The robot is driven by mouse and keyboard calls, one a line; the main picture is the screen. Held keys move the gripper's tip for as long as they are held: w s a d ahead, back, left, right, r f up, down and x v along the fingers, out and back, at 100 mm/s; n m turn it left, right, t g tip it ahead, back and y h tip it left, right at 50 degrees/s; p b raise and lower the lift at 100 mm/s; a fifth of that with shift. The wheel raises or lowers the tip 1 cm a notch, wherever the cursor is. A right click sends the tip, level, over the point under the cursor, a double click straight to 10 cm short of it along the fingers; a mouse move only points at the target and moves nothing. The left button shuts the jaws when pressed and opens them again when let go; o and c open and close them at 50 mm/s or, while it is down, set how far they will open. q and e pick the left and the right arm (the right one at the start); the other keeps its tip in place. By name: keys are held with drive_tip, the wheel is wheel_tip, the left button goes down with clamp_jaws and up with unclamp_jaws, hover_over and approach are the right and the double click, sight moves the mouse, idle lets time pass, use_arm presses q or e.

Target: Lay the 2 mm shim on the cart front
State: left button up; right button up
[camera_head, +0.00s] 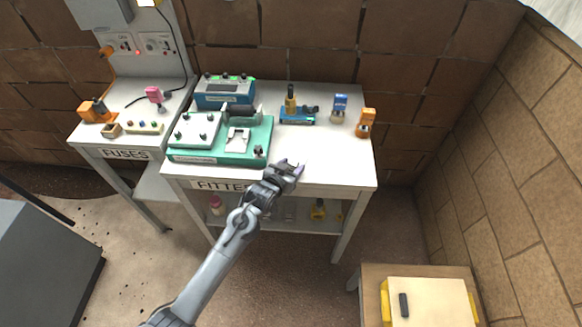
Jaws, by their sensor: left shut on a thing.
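My left gripper (290,169) is over the front edge of the white table marked FITTER, right of the green fixture (258,127). A low stand with a cream top and yellow side grips (436,298), which may be the cart, is at the lower right, well away from the gripper. A small dark block (404,305) lies on it. My right gripper is not in view.
The white table (330,163) also holds a blue box (225,92), a blue tool with a yellow-black top (291,104), and blue and orange items at the right. The FUSES table (90,138) stands left. Brick walls close the back and right. Floor is clear between table and stand.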

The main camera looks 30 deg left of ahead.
use_arm(q)
drive_tip(key=shift+f, duration=0.2)
drive_tip(key=o, duration=1.2)
drive_tip(key=shift+r, duration=0.1)
